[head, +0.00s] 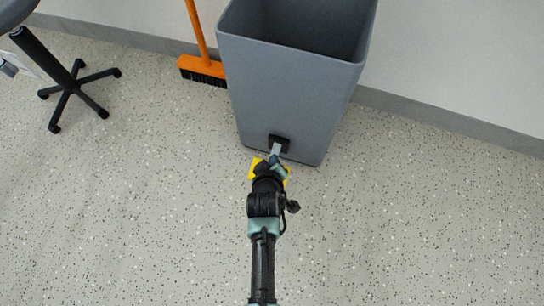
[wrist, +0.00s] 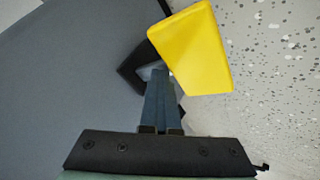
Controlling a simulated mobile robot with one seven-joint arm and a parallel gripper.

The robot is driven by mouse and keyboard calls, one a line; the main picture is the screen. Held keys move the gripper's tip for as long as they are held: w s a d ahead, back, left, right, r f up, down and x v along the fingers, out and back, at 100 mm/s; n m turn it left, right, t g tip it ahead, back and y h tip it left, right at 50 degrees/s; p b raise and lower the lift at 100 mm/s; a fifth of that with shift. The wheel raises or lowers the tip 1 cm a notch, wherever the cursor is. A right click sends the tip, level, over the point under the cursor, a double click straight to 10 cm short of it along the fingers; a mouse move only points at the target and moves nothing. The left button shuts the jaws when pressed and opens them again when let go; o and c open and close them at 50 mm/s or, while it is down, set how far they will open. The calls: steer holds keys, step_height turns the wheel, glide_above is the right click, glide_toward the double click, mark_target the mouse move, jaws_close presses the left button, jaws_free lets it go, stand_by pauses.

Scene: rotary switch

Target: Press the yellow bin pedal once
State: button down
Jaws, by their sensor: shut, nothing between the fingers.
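The yellow pedal (head: 254,169) sits low at the front of the grey bin (head: 290,95), close to the floor. In the head view my gripper and wrist cover most of it. In the wrist view the yellow pedal (wrist: 192,48) lies just beyond and to the right of my fingertips. My gripper (wrist: 160,74) is shut and empty, its fingers pointing at the black pedal mount (wrist: 131,73) on the bin. The fingertips overlap the pedal's lower left edge in the picture; I cannot tell whether they touch it.
The grey bin stands open-topped against the wall. An orange broom (head: 203,66) leans to its left. A black wheeled chair base (head: 71,88) stands at the far left. The speckled floor (head: 420,220) is clear in front and to the right.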

steer(key=shift+s+a+f, duration=0.2)
steer(key=shift+s+f, duration=0.25)
steer(key=shift+f, duration=0.05)
step_height(320, 180, up, 4)
steer(key=p, duration=0.4)
steer(key=shift+s+f, duration=0.15)
steer(key=shift+f, duration=0.1)
steer(key=shift+r+p, duration=0.35)
steer(key=shift+w+d+r, duration=0.1)
steer(key=shift+w+r, duration=0.05)
steer(key=shift+w, duration=0.05)
step_height(320, 180, up, 5)
steer(key=p, duration=0.5)
steer(key=shift+w, duration=0.1)
stand_by(0.7)
